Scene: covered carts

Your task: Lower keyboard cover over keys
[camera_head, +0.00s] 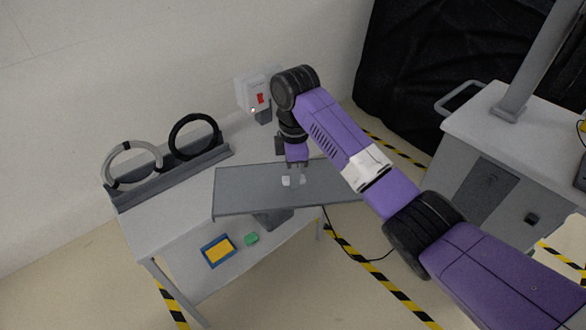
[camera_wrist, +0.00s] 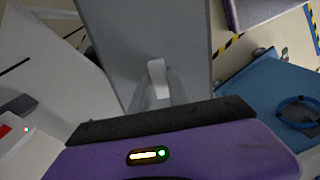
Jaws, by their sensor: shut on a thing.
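The grey flat panel, which looks like the keyboard cover (camera_head: 242,191), lies roughly level across the front part of the light grey cart in the head view. It also fills the upper middle of the wrist view (camera_wrist: 150,30). A small white handle (camera_wrist: 157,78) stands on its top. My gripper (camera_head: 293,179) comes down from above and is shut on this handle near the middle of the panel. No keys can be seen; whatever lies beneath the panel is hidden.
A rack with a grey ring (camera_head: 132,160) and a black ring (camera_head: 193,136) stands at the cart's left. A grey box with a red switch (camera_head: 258,95) is behind my gripper. A blue-and-yellow tray (camera_head: 218,251) and green block (camera_head: 251,239) lie below. Another cart (camera_head: 490,115) stands right.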

